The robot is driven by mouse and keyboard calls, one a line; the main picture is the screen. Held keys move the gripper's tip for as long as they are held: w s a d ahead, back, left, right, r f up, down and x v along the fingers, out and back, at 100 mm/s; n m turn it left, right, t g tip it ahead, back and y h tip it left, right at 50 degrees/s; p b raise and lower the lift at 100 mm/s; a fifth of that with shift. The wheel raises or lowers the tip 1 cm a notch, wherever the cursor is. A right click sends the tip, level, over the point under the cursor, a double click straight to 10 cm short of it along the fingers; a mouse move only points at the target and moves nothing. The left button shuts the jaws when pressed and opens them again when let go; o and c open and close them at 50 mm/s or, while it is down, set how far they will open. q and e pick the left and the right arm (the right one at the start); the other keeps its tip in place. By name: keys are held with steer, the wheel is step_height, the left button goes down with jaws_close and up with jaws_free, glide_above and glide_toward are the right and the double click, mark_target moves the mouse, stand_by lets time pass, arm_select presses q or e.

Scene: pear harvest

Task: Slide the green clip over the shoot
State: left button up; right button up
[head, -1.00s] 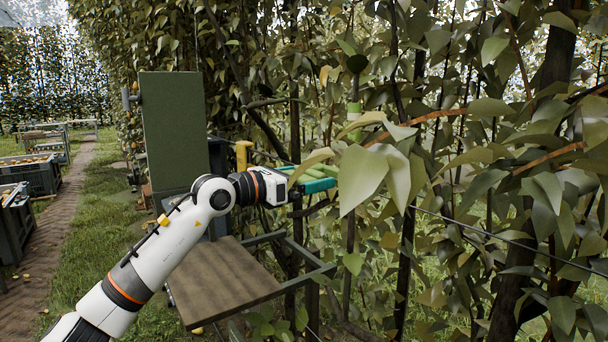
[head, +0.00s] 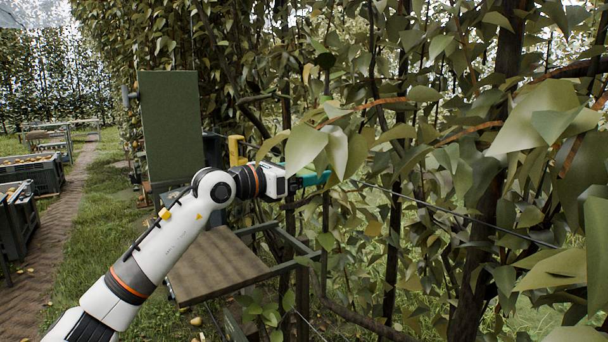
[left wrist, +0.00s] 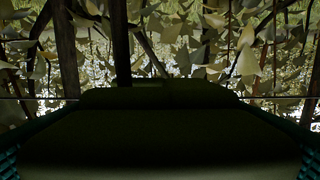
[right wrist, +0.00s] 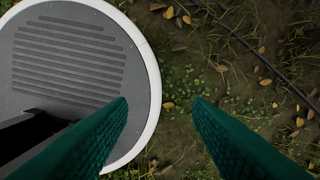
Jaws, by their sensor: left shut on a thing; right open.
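My left gripper (head: 308,180) has teal fingers and reaches into the foliage, with leaves partly in front of it. It is shut on the green clip (left wrist: 160,138), a dark green block that fills the lower left wrist view between the fingers. The clip is hard to make out in the head view. A dark upright stem (left wrist: 121,45), perhaps the shoot, stands just beyond the clip's far edge; I cannot tell whether they touch. My right gripper (right wrist: 162,115) is open and empty above the ground, in the right wrist view only.
A brown board on a frame (head: 215,265) lies below my left arm. A green upright panel (head: 170,125) stands behind it. Leaves and branches crowd the right side, with a thin wire (head: 450,212) crossing. Crates (head: 30,172) stand by the path at left.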

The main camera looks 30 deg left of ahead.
arm_select(q)
steer(key=shift+s+d+f+h, duration=0.1)
steer(key=shift+d+h, duration=0.2)
steer(key=shift+d, duration=0.2)
steer(key=shift+a+f, duration=0.1)
steer(key=shift+a, duration=0.3)
steer(key=o, duration=1)
steer(key=shift+o, duration=0.6)
steer(key=shift+r, duration=0.2)
steer(key=shift+s, duration=0.15)
steer(key=b+v, duration=0.8)
steer(key=v, duration=0.3)
steer(key=shift+s, duration=0.3)
arm_select(e)
step_height(320, 180, down, 8)
steer(key=shift+a, duration=0.15)
steer(key=shift+w+a+r, duration=0.1)
steer(key=shift+a, duration=0.1)
